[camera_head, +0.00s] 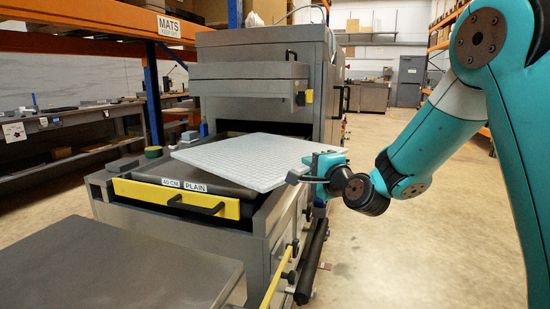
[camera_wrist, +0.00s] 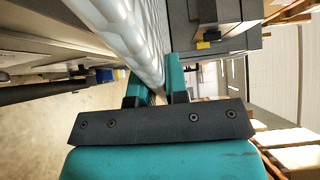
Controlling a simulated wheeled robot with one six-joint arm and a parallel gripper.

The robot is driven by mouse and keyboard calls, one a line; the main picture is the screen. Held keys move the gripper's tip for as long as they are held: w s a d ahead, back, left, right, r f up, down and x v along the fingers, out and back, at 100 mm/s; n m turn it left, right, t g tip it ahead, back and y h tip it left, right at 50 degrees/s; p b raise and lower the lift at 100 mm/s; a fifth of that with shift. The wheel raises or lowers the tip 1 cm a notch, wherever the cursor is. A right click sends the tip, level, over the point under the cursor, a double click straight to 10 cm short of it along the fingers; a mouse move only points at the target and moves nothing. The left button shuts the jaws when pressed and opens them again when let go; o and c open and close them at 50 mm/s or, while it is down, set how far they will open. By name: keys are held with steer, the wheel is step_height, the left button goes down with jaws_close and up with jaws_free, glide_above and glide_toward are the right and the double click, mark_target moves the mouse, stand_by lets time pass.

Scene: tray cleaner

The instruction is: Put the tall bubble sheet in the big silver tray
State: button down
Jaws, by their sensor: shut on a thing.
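The bubble sheet (camera_head: 250,158) is a white, flat, thick panel with a grid of bumps. In the head view it lies tilted above the open front of the steel machine. My gripper (camera_head: 318,170) is shut on its right edge. In the wrist view the sheet (camera_wrist: 135,35) runs up and left from between my two fingers (camera_wrist: 157,88). The big silver tray cannot be made out for certain; a plain steel surface (camera_head: 110,275) shows at the lower left of the head view.
The steel machine (camera_head: 265,45) stands behind the sheet. A drawer with a yellow front (camera_head: 175,197) labelled PLAIN is below it. A green round item (camera_head: 153,152) and small boxes sit left of the sheet. A shelf marked MATS (camera_head: 168,27) is at the left.

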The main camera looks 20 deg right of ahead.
mark_target(288, 152)
steer(key=w, duration=0.3)
steer(key=w+a, duration=0.1)
steer(key=w, duration=0.3)
steer(key=w+p, duration=0.1)
steer(key=w, duration=0.3)
steer(key=shift+a, duration=0.3)
steer(key=shift+f+b, duration=0.3)
steer(key=shift+f, duration=1.55)
steer(key=shift+f+b, duration=0.45)
steer(key=shift+f, duration=0.1)
steer(key=c, duration=1.1)
jaws_free()
